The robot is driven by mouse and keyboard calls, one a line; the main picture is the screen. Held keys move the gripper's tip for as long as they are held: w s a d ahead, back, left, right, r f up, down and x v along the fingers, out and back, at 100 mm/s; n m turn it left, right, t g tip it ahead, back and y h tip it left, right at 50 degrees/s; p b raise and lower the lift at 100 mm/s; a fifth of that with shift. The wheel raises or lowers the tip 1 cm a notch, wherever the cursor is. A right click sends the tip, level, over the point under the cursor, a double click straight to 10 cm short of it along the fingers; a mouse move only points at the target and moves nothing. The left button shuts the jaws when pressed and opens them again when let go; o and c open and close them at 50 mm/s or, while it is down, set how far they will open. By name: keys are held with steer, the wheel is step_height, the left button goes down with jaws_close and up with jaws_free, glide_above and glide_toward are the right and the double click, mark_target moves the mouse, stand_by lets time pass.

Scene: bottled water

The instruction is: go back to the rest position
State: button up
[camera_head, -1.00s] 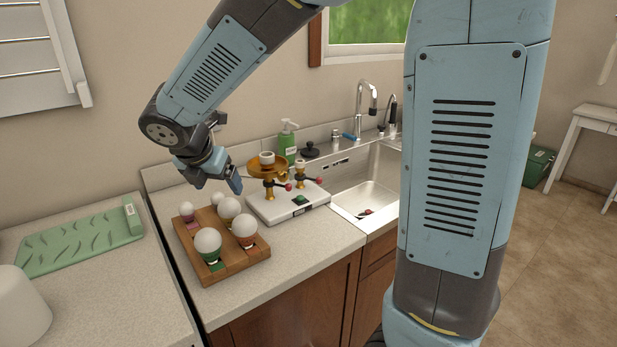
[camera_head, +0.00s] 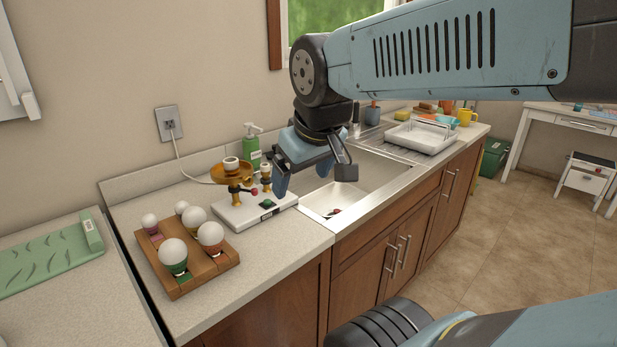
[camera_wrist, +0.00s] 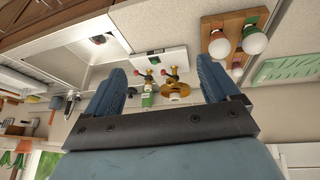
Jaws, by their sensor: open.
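My gripper (camera_head: 312,180) is above the counter and the near-left part of the sink, pointing down. In the wrist view its two blue fingers (camera_wrist: 158,88) stand wide apart with nothing between them touching. Below and to its left in the head view is a white base (camera_head: 256,209) with a gold dish (camera_head: 231,172) and small red knobs. A wooden block (camera_head: 205,268) holding several white bulbs stands farther left, and it also shows in the wrist view (camera_wrist: 232,22).
The steel sink (camera_head: 385,192) lies right of the white base. A green soap bottle (camera_head: 252,150) stands behind it. A white dish rack (camera_head: 421,136) is beyond the sink. A green mat (camera_head: 45,258) lies on the left counter.

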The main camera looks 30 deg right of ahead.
steer(key=shift+s+d+m, duration=0.15)
steer(key=shift+s+m, duration=0.6)
steer(key=shift+m, duration=0.35)
steer(key=shift+c, duration=0.4)
